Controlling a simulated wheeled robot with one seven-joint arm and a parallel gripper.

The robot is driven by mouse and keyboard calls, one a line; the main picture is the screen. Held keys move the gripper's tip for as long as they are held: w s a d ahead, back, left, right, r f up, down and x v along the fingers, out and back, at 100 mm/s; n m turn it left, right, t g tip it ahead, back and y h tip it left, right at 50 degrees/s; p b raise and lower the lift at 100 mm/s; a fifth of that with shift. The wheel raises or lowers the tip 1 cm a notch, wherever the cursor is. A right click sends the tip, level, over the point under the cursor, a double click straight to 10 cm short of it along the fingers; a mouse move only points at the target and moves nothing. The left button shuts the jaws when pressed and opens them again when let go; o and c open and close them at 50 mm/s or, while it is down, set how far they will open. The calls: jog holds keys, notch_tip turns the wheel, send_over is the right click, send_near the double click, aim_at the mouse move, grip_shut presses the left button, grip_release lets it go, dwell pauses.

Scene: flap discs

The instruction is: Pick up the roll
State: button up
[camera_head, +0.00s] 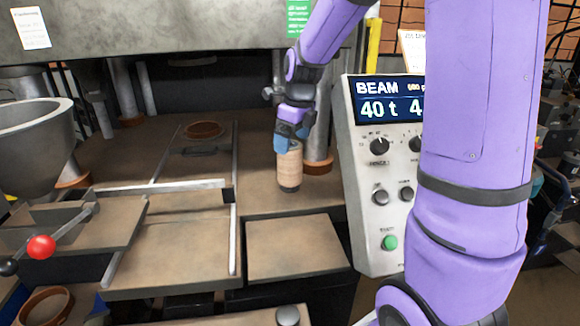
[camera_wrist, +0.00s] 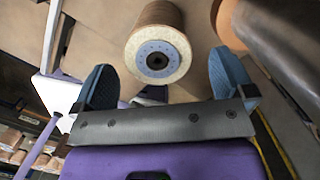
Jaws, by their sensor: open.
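The roll (camera_head: 289,168) is a tan cylinder standing upright on the brown-dusted machine table, with a dark base under it. In the wrist view the roll (camera_wrist: 158,50) shows its pale end, with a grey-blue core and a dark centre hole. My gripper (camera_head: 284,146) is at the roll's upper end in the head view. In the wrist view my gripper (camera_wrist: 160,82) has its two blue fingers spread wide, one on each side of the roll's end. No contact between fingers and roll shows there. The roll's far end is hidden in the wrist view.
A control panel (camera_head: 379,175) stands close to the right of the roll. A metal column (camera_head: 317,125) rises just behind it. Metal rails (camera_head: 234,225) and a red-knobbed lever (camera_head: 42,246) lie to the left. A grey hopper (camera_head: 35,140) stands far left.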

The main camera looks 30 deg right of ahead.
aim_at(290, 167)
jog(key=f, duration=0.4)
jog(key=shift+w+a+f, duration=0.2)
jog(key=shift+w+a, duration=0.1)
jog(key=shift+w, duration=0.1)
jog(key=c, duration=1.3)
jog(key=shift+r, duration=0.15)
